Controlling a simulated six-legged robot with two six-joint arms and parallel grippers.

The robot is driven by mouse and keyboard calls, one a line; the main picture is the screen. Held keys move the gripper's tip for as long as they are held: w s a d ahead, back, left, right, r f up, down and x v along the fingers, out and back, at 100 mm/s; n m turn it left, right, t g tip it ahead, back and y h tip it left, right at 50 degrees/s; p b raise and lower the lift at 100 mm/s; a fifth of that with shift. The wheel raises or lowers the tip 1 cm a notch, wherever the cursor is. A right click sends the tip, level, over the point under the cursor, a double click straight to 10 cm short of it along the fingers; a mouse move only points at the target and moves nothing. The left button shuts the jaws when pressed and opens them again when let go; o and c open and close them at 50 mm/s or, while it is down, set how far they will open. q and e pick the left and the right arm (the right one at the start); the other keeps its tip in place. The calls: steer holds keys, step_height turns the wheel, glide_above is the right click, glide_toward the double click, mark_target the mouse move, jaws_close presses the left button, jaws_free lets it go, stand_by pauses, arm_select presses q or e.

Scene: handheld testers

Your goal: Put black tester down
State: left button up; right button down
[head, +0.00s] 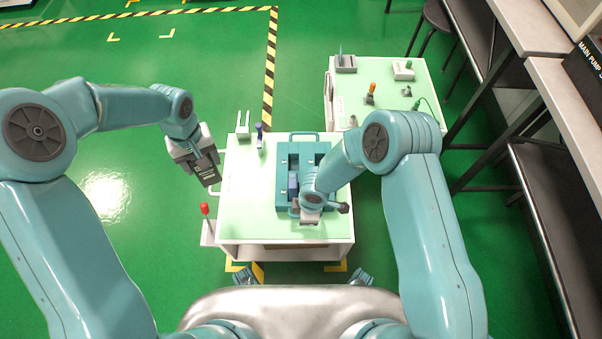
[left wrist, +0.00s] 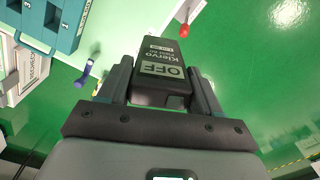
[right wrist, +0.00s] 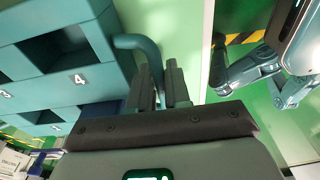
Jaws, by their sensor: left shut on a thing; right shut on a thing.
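A black tester (head: 208,171) with an OFF label is in my left gripper (head: 195,157), held beyond the left edge of the pale green bench top (head: 240,200), over the green floor. The left wrist view shows the tester (left wrist: 165,70) between both fingers. A teal crate (head: 283,150) with numbered compartments lies on the bench top. My right gripper (head: 308,212) is at the crate's near side; in the right wrist view its fingers are shut around the teal handle (right wrist: 128,42). My right arm hides part of the crate.
A grey-white forked stand (head: 243,128) and a blue-handled item (head: 259,134) stand at the bench's back left. A red-knobbed lever (head: 205,208) is at its left edge. A second bench (head: 385,75) with several small items stands behind right. The bench top's left part is mostly clear.

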arm_select(q)
steer(key=w+d+f+m, duration=0.2)
steer(key=w+d+m, duration=0.4)
steer(key=d+m, duration=0.45)
steer(key=w+d+f+m, duration=0.2)
steer(key=w+d+m, duration=0.4)
steer(key=d+m, duration=0.5)
step_height(320, 180, down, 10)
steer(key=m, duration=0.1)
steer(key=shift+m, duration=0.25)
steer(key=o, duration=1.1)
steer(key=shift+f, duration=0.1)
steer(key=shift+o, duration=0.2)
